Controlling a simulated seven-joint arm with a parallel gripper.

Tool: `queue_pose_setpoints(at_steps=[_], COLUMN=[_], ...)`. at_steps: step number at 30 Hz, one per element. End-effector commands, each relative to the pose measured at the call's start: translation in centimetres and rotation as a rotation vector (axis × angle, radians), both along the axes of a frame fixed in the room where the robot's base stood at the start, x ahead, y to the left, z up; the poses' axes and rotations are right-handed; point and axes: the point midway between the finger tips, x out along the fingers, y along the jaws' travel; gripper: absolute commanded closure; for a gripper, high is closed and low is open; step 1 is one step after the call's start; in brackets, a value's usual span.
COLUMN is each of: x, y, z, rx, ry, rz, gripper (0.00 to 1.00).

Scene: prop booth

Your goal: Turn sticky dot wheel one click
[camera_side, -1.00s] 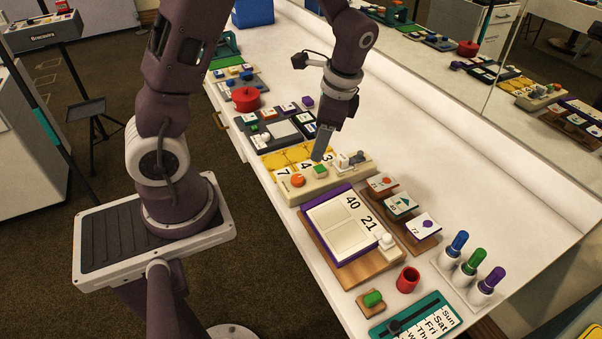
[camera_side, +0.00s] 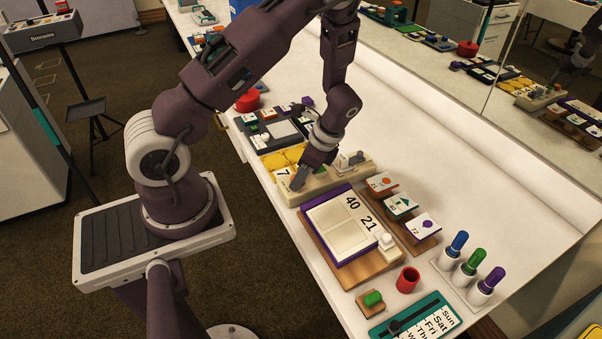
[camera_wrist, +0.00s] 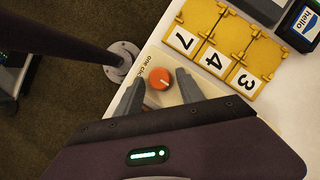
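The orange knob (camera_wrist: 158,78) has a pale pointer line and sits on a cream base (camera_wrist: 188,90) with printed text partly readable as "one cl…". It appears to be the sticky dot wheel. My gripper (camera_wrist: 159,74) is open in the wrist view, one finger on each side of the knob. A small gap shows between the knob and the fingers; I cannot tell how high the fingertips are. In the side view my gripper (camera_side: 298,184) is over the left end of the cream base (camera_side: 322,184) and hides the knob.
Yellow number holders (camera_wrist: 212,55) showing 7, 4 and 3 stand close beside the base. A purple-edged board (camera_side: 340,225) with 40 and 21 lies in front. A toggle part (camera_side: 352,159) is at the base's right end. The table's edge and floor are close on the left.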

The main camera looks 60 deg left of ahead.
Motion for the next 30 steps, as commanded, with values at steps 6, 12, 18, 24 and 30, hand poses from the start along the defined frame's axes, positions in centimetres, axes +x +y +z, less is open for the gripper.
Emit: queue_pose_setpoints(at_steps=[6, 12, 18, 24, 30], x=[0.01, 0.03, 0.10, 0.18, 0.29], y=[-0.01, 0.00, 0.05, 0.19, 0.37], z=[0.02, 0.03, 0.04, 0.04, 0.05], rx=[0.000, 0.000, -0.001, -0.001, -0.001], ry=[0.000, 0.000, -0.001, -0.001, -0.001], rz=[0.000, 0.008, 0.071, 0.214, 0.403], gripper=[1.00, 1.00, 1.00, 1.00, 1.00])
